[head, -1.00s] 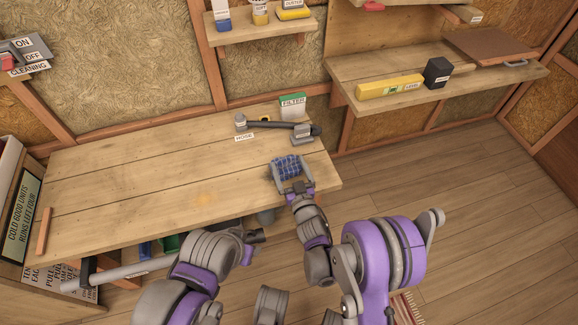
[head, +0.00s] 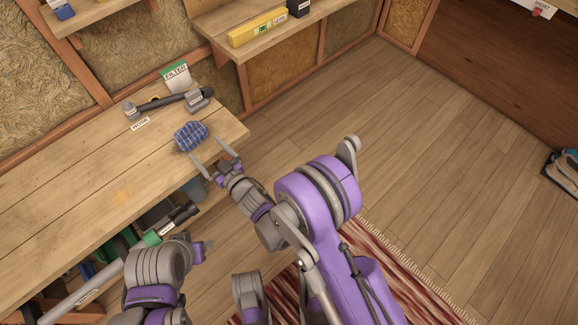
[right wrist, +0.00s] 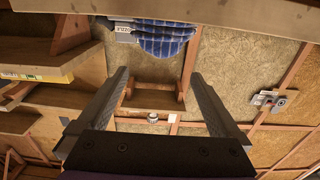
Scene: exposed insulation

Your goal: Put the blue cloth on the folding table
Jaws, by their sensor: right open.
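The blue checked cloth (head: 191,136) lies crumpled on the right end of a wooden table (head: 60,190). Whether this is the folding table I cannot tell. My right gripper (head: 211,160) is open and empty, just in front of the cloth and apart from it. In the right wrist view the cloth (right wrist: 165,40) shows at the top, beyond the open fingers (right wrist: 160,95). My left gripper (head: 203,250) is low in front of the table; its fingers are too unclear to judge.
A black hose (head: 160,104) and a filter box (head: 176,77) stand behind the cloth. A shelf with a yellow level (head: 257,27) is at the back. Open floor (head: 400,130) lies to the right, with a striped rug (head: 405,285) below.

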